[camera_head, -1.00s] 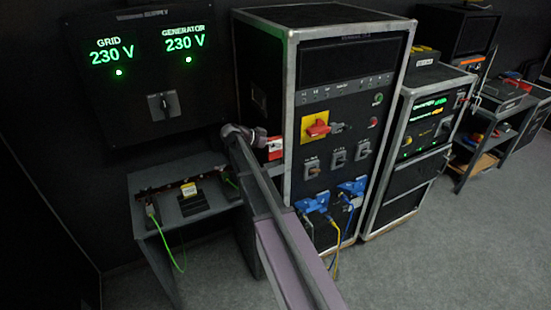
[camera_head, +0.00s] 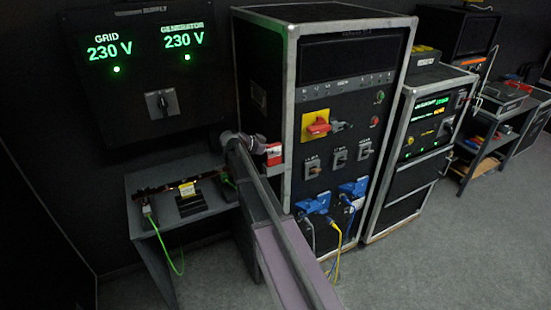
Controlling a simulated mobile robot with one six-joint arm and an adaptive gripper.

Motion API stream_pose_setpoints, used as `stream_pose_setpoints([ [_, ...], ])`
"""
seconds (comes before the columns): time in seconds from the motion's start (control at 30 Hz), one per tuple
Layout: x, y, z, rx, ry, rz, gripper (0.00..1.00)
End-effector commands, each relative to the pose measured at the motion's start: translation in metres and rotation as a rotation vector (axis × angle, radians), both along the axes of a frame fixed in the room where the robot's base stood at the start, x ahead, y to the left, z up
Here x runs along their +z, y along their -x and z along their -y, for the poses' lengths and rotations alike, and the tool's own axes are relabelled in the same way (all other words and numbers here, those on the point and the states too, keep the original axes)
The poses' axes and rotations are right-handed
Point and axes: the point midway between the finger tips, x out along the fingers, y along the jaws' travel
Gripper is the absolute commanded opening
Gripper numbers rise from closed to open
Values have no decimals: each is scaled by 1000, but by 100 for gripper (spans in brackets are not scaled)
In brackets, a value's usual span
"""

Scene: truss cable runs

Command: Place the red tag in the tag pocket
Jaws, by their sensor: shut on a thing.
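The red tag (camera_head: 273,153), red with a white part, is at the left front edge of the tall black rack case (camera_head: 340,100). My gripper (camera_head: 260,145) is shut on the tag from its left side, with my arm reaching up from below. A small grey piece (camera_head: 275,170) shows just under the tag at the case edge. I cannot tell whether it is the tag pocket, or whether the tag touches it.
The case front carries a red rotary switch (camera_head: 318,126) on yellow and blue connectors (camera_head: 313,205) with cables. A low grey table (camera_head: 140,192) stands at left, under a wall panel (camera_head: 140,75) reading 230 V. Open floor (camera_head: 440,260) lies at right.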

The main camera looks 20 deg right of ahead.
Motion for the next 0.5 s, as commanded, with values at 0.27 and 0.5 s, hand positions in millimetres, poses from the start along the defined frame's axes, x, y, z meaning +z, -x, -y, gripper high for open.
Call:
stream_pose_setpoints([
  [0.27,-27,0,0,0,0,0,0],
  [0.5,-31,0,4,0,0,0,0],
])
